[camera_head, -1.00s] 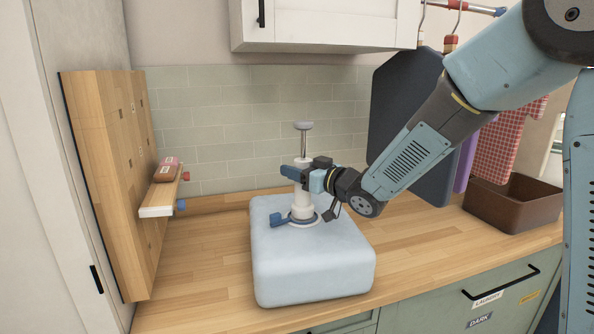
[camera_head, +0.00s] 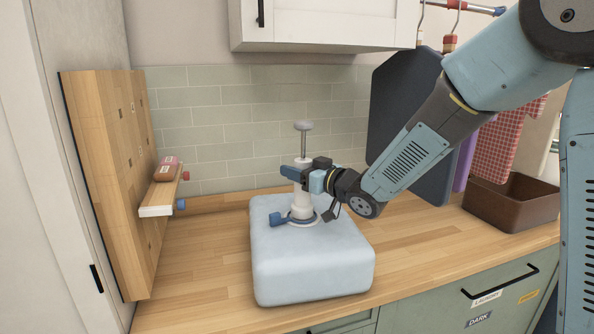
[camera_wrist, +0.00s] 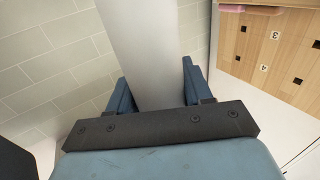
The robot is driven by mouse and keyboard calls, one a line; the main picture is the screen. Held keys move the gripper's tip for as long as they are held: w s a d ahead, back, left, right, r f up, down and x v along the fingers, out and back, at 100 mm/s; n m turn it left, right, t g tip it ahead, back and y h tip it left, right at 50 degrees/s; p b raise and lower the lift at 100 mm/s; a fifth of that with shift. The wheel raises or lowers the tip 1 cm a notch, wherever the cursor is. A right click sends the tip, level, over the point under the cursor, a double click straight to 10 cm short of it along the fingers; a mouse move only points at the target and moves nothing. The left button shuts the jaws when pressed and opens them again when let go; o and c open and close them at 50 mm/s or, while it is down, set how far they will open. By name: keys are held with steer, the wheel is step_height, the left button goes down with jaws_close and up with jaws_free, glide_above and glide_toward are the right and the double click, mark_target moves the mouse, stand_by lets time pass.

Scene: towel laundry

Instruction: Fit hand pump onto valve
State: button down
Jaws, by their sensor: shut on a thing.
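The white hand pump (camera_head: 302,202) stands upright on top of the pale blue vacuum bag (camera_head: 315,265), with its grey handle (camera_head: 303,125) raised on a thin rod. Its foot is at the valve, a white ring (camera_head: 303,222) with a blue cap (camera_head: 280,218) open to its left. My gripper (camera_head: 302,173) is shut around the pump's barrel. In the wrist view the pale barrel (camera_wrist: 148,60) lies between my blue fingers. I cannot tell whether the pump's foot is fully seated on the valve.
A wooden board (camera_head: 105,180) with a small shelf (camera_head: 160,205) stands at the left. A brown bin (camera_head: 510,203) sits at the right below hanging cloths (camera_head: 492,145). A white cabinet (camera_head: 320,22) is above. The wooden counter (camera_head: 205,265) is clear left of the bag.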

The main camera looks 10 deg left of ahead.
steer(key=c, duration=0.9)
jaws_free()
steer(key=shift+s+f, duration=0.1)
steer(key=shift+f, duration=0.35)
steer(key=shift+o, duration=0.7)
steer(key=shift+a, duration=0.1)
steer(key=o, duration=0.4)
steer(key=shift+r, duration=0.2)
steer(key=shift+c, duration=0.2)
steer(key=shift+o, duration=0.4)
steer(key=o, duration=0.3)
steer(key=shift+r, duration=0.2)
steer(key=shift+r, duration=3.35)
